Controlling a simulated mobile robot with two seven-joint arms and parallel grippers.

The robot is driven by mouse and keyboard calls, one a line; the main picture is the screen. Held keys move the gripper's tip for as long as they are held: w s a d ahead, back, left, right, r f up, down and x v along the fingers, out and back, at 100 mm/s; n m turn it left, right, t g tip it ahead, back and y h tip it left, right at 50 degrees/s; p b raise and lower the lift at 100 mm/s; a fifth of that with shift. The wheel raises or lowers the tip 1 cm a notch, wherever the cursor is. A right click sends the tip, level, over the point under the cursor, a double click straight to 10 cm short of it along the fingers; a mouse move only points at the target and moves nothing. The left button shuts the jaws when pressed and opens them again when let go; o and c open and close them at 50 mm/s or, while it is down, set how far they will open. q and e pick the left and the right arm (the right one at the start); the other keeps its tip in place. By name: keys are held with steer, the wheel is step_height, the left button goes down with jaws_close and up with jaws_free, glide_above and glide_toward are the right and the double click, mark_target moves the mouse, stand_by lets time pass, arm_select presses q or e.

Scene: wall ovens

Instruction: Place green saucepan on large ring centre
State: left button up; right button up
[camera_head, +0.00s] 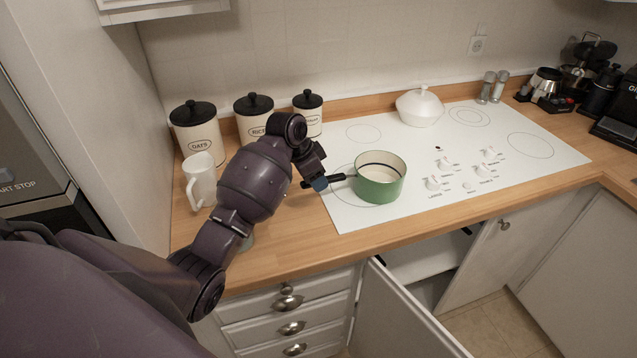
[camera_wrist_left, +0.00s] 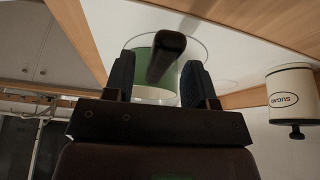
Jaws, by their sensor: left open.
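The green saucepan (camera_head: 379,180), with a cream inside and a black handle, stands upright on the front left of the white hob (camera_head: 440,205). Its handle points left, over the counter. My left gripper (camera_head: 318,181) is at the handle. In the left wrist view the handle (camera_wrist_left: 165,55) lies between the two open fingers (camera_wrist_left: 158,82), with gaps showing on both sides. A thin ring outline (camera_wrist_left: 205,50) shows around the pan there. Other rings are at the back left (camera_head: 363,133), back right (camera_head: 469,116) and right (camera_head: 530,145). My right gripper is out of view.
A white lidded dish (camera_head: 420,106) stands at the hob's back. Canisters (camera_head: 196,134) and a white mug (camera_head: 200,182) stand left. Knobs (camera_head: 433,184) are right of the pan. A cabinet door (camera_head: 395,318) is open below. The hob's right side is mostly clear.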

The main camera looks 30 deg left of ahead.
arm_select(q)
steer(key=v, duration=0.9)
steer(key=shift+b, duration=0.3)
